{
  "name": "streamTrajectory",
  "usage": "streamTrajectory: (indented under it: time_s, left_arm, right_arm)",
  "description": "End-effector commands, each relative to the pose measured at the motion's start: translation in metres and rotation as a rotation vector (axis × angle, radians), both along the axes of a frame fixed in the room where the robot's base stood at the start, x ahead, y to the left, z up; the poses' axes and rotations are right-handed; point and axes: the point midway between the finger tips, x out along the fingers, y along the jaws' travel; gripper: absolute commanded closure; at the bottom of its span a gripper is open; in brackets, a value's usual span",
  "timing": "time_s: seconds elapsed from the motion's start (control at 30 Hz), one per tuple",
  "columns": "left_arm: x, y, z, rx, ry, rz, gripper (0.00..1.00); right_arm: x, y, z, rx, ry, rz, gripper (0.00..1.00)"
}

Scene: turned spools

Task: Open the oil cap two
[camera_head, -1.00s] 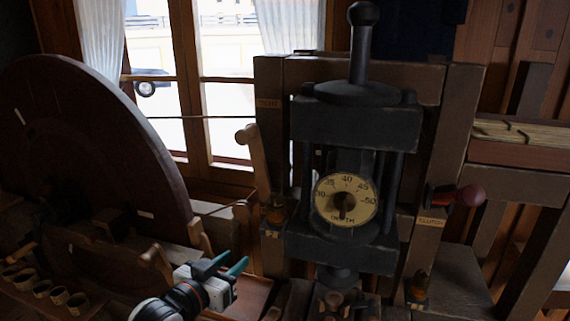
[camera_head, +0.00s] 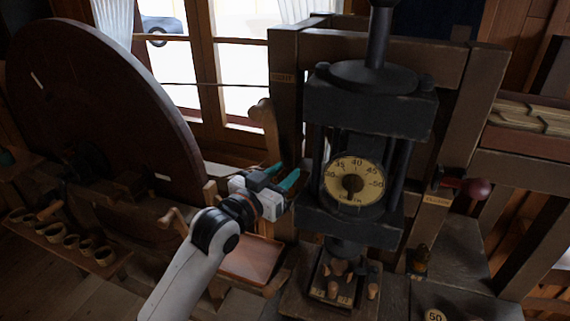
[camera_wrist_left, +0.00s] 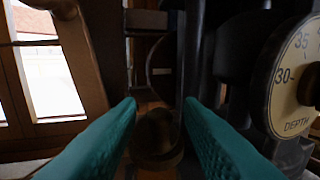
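My left gripper (camera_head: 278,177), with teal fingers, is beside the left post of the dark press (camera_head: 370,112). In the left wrist view its fingers (camera_wrist_left: 160,103) are apart. A dark brownish round thing (camera_wrist_left: 157,138), which looks like an oil cup with its cap, shows between and beyond them; I see no contact. The gripper hides that spot in the head view. A second small amber and dark oil cup (camera_head: 420,259) stands at the foot of the right post. I cannot read which is number two. My right gripper is not in view.
The yellow depth dial (camera_head: 354,184) is on the press, close to the right of my left gripper. A wooden lever (camera_head: 266,125) stands just above the gripper. A large dark wheel (camera_head: 95,105) is at left. A red-knobbed lever (camera_head: 474,187) is at right.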

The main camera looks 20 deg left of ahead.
Motion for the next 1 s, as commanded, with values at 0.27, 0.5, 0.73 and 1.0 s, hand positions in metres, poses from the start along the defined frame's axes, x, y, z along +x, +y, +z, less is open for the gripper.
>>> streamTrajectory:
  time_s: [0.27, 0.5, 0.73, 1.0]
  left_arm:
    - [0.0104, -0.0034, -0.0006, 0.000, 0.000, 0.000, 0.66]
    - [0.0101, -0.0032, -0.0007, 0.000, 0.000, 0.000, 0.80]
    - [0.0099, -0.0031, -0.0007, 0.000, 0.000, 0.000, 1.00]
    - [0.0103, -0.0005, -0.0020, 0.005, -0.001, -0.038, 1.00]
  right_arm:
    - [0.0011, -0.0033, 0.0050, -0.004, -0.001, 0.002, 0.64]
    - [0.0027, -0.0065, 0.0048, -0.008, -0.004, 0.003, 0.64]
    - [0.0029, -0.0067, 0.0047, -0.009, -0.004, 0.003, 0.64]
    - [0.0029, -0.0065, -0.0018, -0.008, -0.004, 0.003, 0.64]
